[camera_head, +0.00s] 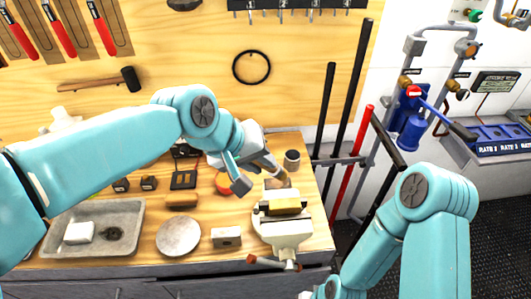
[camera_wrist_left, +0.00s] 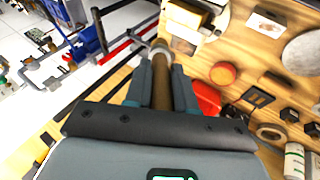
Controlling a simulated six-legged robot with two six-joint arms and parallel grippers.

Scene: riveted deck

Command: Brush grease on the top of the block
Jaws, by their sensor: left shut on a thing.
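A brass-coloured block (camera_head: 284,206) is clamped in the jaws of a white vise (camera_head: 285,233) at the front right of the wooden bench. Block (camera_wrist_left: 189,14) and vise also show at the top of the left wrist view. My left gripper (camera_head: 251,166) is shut on a brush with a brown handle (camera_wrist_left: 162,88). The brush (camera_head: 270,166) points down to the right, its end behind and above the block in the head view. Contact between brush and block cannot be made out. My right arm is in view at lower right, but its gripper is not clearly seen.
A dark-topped cup (camera_head: 292,160) stands behind the vise. A grey tray (camera_head: 118,218), a round disc (camera_head: 179,237), a small metal block (camera_head: 226,237) and an orange puck (camera_wrist_left: 223,74) lie on the bench. Long bars (camera_head: 325,110) stand to its right.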

